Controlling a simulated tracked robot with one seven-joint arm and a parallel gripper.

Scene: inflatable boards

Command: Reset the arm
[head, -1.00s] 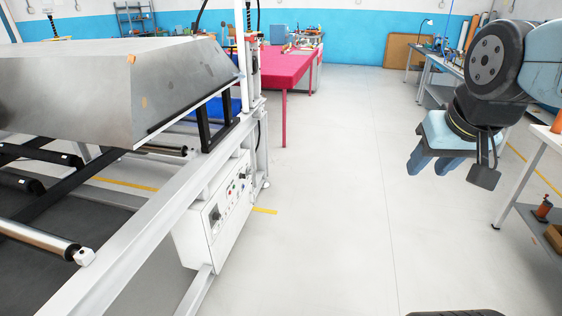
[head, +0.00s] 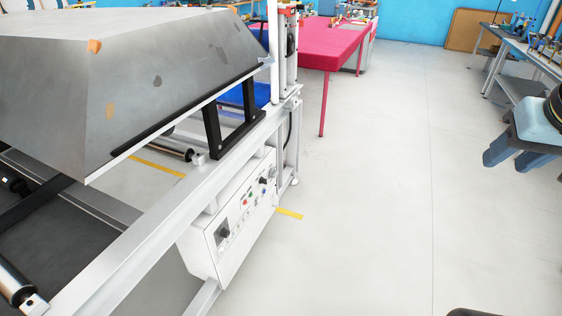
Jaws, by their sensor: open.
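My gripper (head: 508,160) is at the right edge of the head view, above the open floor. Its light blue body and two blue-grey fingers show, pointing down and to the left, with a gap between them. It is open, and nothing shows between the fingers. Most of my arm is cut off by the right edge of the picture.
A large machine with a white frame (head: 150,245), grey hood (head: 170,85) and control box (head: 235,215) fills the left. A pink table (head: 325,45) stands behind it. Workbenches (head: 520,75) line the far right. The floor (head: 390,180) between is clear.

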